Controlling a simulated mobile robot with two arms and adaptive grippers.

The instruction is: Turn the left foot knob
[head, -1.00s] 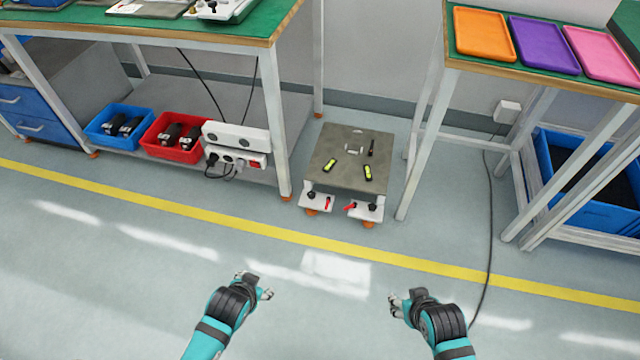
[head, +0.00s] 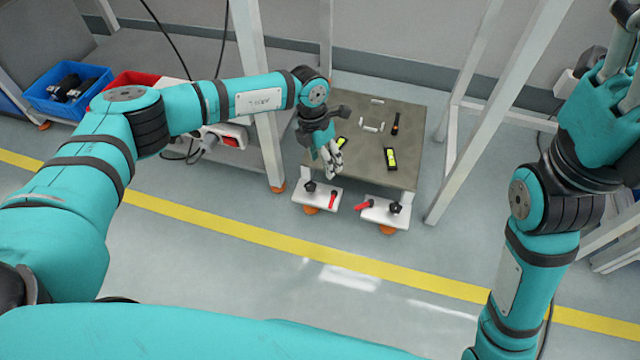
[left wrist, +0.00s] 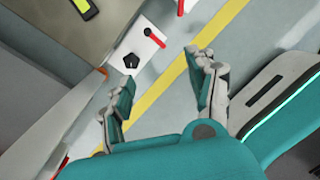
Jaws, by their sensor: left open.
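The left foot knob (head: 310,187) is black and sits on the white left foot plate (head: 323,195) at the front of a low grey-topped stand (head: 365,160). The knob also shows in the left wrist view (left wrist: 131,60), beyond the fingers and toward the left one. My left gripper (head: 331,158) hangs above the stand's front left corner, a little above and right of the knob in the head view. It is open and empty, apart from the knob. My right gripper (head: 618,75) is raised at the upper right; its finger opening is unclear.
A red lever (head: 333,199) lies beside the knob. The right foot has another black knob (head: 395,208) and a red lever (head: 363,205). Yellow-black levels (head: 391,158) lie on the stand's top. White table legs (head: 258,95) rise left and right of the stand. Floor in front is clear.

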